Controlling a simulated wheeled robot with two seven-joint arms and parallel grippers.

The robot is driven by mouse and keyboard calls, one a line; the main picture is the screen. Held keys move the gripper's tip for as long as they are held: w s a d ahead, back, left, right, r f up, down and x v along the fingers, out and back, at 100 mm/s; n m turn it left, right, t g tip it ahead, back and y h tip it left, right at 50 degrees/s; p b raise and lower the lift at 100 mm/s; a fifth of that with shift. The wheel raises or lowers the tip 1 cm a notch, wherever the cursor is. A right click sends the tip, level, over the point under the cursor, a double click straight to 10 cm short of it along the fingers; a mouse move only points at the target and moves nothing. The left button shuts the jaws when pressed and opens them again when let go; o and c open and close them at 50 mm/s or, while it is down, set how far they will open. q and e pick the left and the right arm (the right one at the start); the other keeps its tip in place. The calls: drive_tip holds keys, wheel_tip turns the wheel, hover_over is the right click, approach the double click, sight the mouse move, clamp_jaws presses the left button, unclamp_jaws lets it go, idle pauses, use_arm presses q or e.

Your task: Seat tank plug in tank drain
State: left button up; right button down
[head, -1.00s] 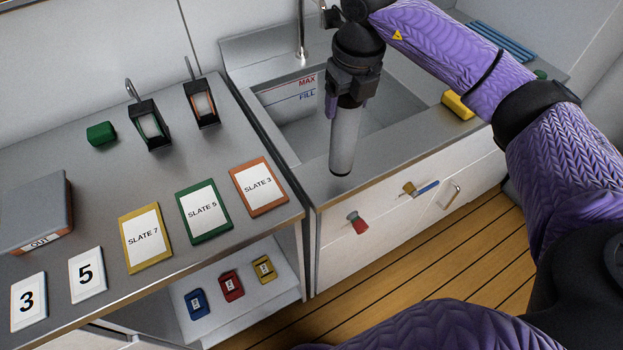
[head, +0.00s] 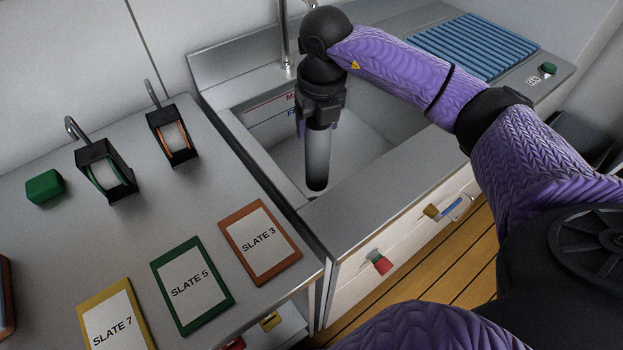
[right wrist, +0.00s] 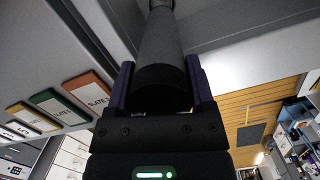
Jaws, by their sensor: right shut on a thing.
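My right gripper (head: 318,122) is shut on a long grey cylinder (head: 318,160), which looks like the tank plug, and holds it close to upright with its free end down. In the right wrist view the cylinder (right wrist: 163,50) sits between the two purple fingers. The grey sink-like tank (head: 378,160) is behind and below it, with a red and blue marked level label on its back wall, partly covered. The cylinder's lower end appears over the tank's front part; its height above the floor is unclear. The drain is not visible. My left gripper is not in view.
A tap (head: 285,45) stands behind the tank. A ribbed blue mat (head: 470,45) and a green button (head: 548,68) are at the right. On the left bench are slate cards (head: 192,285), two hooked holders (head: 105,172) and a green block (head: 44,187).

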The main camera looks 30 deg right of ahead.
sight(316, 172)
wheel_tip(316, 172, down, 14)
drive_tip(key=b, duration=0.5)
drive_tip(key=shift+r, duration=0.4)
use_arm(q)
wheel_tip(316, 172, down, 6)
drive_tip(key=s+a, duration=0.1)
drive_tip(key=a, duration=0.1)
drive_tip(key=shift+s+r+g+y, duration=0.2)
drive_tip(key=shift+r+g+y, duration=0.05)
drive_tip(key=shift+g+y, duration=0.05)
use_arm(e)
drive_tip(key=shift+f, duration=0.15)
drive_tip(key=shift+c, duration=1.7)
unclamp_jaws()
drive_tip(key=o, duration=0.3)
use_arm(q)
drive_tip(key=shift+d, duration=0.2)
use_arm(e)
drive_tip(key=shift+o, duration=0.2)
